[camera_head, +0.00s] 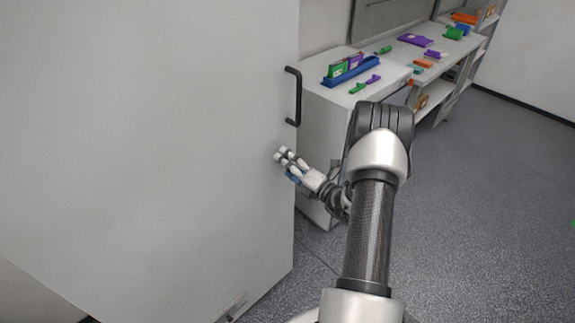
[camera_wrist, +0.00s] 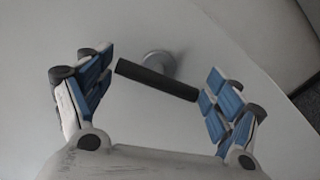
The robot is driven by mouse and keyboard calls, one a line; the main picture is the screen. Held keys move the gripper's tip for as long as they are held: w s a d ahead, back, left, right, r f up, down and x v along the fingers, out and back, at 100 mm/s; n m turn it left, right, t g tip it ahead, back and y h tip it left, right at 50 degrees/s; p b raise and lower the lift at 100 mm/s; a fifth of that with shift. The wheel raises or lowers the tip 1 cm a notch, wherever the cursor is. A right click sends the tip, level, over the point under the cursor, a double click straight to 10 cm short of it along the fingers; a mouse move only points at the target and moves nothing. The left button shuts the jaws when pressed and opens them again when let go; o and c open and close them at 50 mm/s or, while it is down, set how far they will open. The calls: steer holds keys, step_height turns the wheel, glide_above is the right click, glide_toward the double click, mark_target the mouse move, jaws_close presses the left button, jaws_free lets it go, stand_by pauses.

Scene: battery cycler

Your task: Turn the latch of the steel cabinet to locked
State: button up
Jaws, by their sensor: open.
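The steel cabinet (camera_head: 150,140) fills the left of the head view with a flat pale grey door; it also fills the background of the wrist view (camera_wrist: 175,125). Its latch (camera_wrist: 150,77) shows in the wrist view as a dark bar on a round silver base, slanting down to the right. My gripper (camera_head: 282,156) is open in front of the door, below the black pull handle. In the wrist view, its blue-padded fingers stand on either side of the latch bar, near its two ends. I cannot tell whether they touch it.
The black pull handle (camera_head: 293,97) is fixed near the door's right edge. Behind it, a white bench (camera_head: 325,100) carries a blue rack (camera_head: 352,70) and several coloured pieces. A shelf unit (camera_head: 480,50) stands farther back.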

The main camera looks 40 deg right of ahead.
steer(key=c, duration=0.9)
steer(key=shift+f+n, duration=0.1)
steer(key=shift+n, duration=0.2)
steer(key=n+b, duration=0.2)
steer(key=n, duration=0.1)
steer(key=shift+f+n, duration=0.1)
steer(key=shift+n, duration=0.3)
steer(key=n+b, duration=0.2)
steer(key=n, duration=0.2)
steer(key=shift+n, duration=0.3)
steer(key=n+b, duration=0.2)
steer(key=n, duration=0.2)
steer(key=shift+d+b, duration=0.1)
steer(key=shift+b, duration=0.25)
steer(key=shift+r+n+b, duration=0.2)
steer(key=shift+n+b, duration=0.55)
steer(key=shift+n, duration=0.45)
steer(key=shift+r, duration=0.1)
steer(key=o, duration=0.9)
